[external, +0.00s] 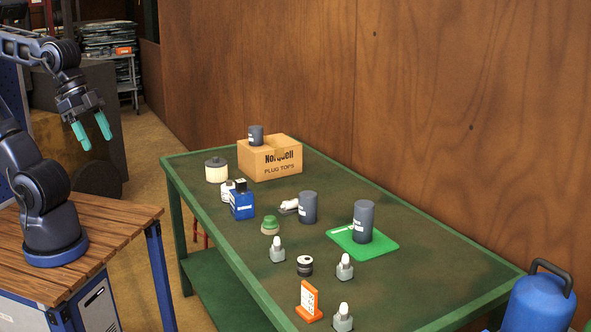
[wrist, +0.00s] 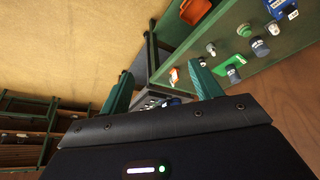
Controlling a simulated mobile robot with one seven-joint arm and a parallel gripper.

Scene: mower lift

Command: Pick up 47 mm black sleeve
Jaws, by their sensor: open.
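Three dark grey to black cylinders with white labels are in the external view. One cylinder (external: 256,136) is at the cardboard box, one (external: 308,208) stands upright on the green table, and a larger one (external: 363,222) stands on a green mat. A short black ring-like piece (external: 304,266) with a pale band lies nearer the front. The label sizes are too small to read, so I cannot tell which is the 47 mm sleeve. My gripper (external: 92,131) is open and empty, up in the air left of the table, well apart from everything. Its fingers also show in the wrist view (wrist: 163,88).
The green table (external: 420,298) also holds the cardboard box (external: 270,163), a blue container (external: 242,205), a green-capped piece (external: 270,225), several grey-white bottles and an orange stand (external: 308,302). The green mat (external: 390,246) lies near the wooden wall. A blue tank (external: 540,302) stands at right.

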